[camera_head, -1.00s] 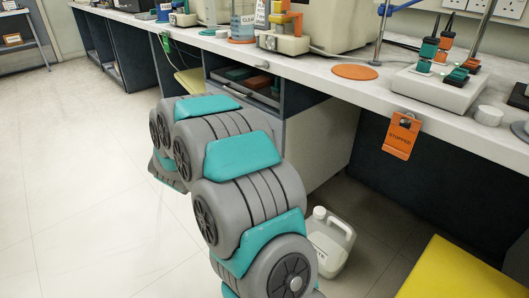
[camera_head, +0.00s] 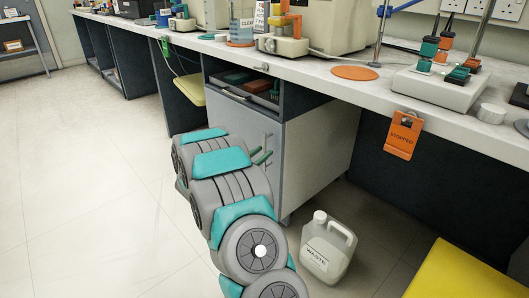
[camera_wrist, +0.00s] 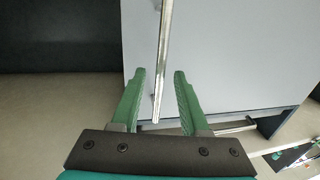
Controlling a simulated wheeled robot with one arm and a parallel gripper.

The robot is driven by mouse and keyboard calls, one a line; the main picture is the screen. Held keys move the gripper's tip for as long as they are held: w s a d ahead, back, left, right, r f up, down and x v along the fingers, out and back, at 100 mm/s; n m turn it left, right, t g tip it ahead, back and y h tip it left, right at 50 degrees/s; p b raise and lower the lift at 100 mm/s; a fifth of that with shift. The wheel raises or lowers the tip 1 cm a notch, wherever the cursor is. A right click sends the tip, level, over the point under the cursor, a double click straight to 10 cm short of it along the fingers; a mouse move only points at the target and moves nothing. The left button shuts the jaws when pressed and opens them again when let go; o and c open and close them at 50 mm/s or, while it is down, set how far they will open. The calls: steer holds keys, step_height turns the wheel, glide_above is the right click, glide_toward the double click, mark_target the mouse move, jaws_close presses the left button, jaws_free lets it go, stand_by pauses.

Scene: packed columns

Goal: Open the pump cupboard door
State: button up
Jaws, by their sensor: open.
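The pump cupboard (camera_head: 320,150) stands under the bench, with a plain light grey door (camera_head: 235,120) that looks closed. Its upright metal bar handle (camera_wrist: 162,50) runs down the wrist view, and its lower end shows between my green fingers. My gripper (camera_wrist: 160,72) is open, with one finger on each side of the bar and neither visibly touching it. In the head view my gripper (camera_head: 262,157) is at the front of the door, by the handle (camera_head: 267,141). My arm hides the lower left part of the door.
An open shelf (camera_head: 243,95) with trays is above the door. A white waste jug (camera_head: 327,250) stands on the floor right of my arm. A yellow seat (camera_head: 455,275) is at lower right. The floor at left is clear.

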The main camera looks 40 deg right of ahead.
steer(key=shift+x, duration=0.85)
jaws_close()
stand_by(0.9)
